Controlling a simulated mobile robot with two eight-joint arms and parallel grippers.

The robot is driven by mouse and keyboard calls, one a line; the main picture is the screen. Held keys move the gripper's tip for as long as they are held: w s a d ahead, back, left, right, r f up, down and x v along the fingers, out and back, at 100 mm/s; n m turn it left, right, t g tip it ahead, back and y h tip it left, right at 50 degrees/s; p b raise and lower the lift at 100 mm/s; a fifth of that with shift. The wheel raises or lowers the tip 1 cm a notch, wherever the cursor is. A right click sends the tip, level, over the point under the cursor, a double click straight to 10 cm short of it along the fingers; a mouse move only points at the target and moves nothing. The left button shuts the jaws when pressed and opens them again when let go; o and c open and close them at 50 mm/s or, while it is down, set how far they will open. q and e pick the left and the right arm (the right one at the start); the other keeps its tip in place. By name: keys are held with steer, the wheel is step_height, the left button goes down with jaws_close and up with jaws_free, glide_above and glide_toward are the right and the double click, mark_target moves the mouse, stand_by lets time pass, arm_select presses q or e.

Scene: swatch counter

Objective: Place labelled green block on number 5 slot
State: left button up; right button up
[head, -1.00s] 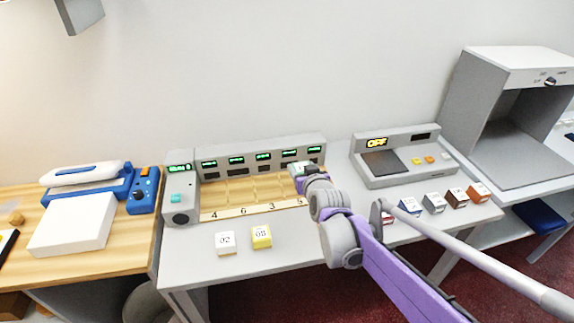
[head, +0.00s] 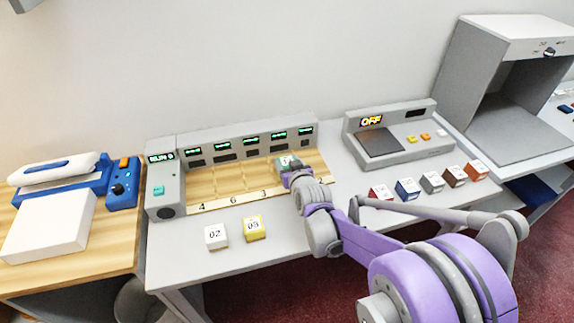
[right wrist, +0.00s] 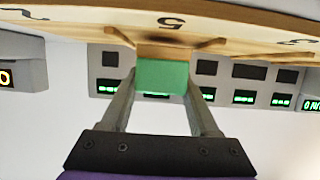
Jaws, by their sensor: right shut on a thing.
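My right gripper (head: 291,172) is shut on a green block (head: 287,161). In the right wrist view the fingers (right wrist: 163,98) stand on both sides of the plain green face of the block (right wrist: 162,77). That view is upside down. The block lines up with the slot marked 5 (right wrist: 171,22), between two wooden dividers. I cannot tell whether it touches the slot floor. My left gripper is not in view.
White block 02 (head: 216,236) and yellow block 03 (head: 254,229) stand in front of the board. Several blocks, including a blue one (head: 407,189), line the right front edge. A grey device reading OFF (head: 398,135) stands behind them.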

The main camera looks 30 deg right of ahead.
steer(key=shift+f, duration=0.35)
steer(key=shift+f, duration=0.15)
steer(key=o, duration=1.4)
steer(key=shift+c, duration=0.2)
steer(key=shift+s+r, duration=0.1)
steer(key=shift+r, duration=0.15)
steer(key=p+v, duration=0.1)
steer(key=v, duration=1)
steer(key=shift+s+a+r, duration=0.1)
steer(key=shift+s, duration=0.3)
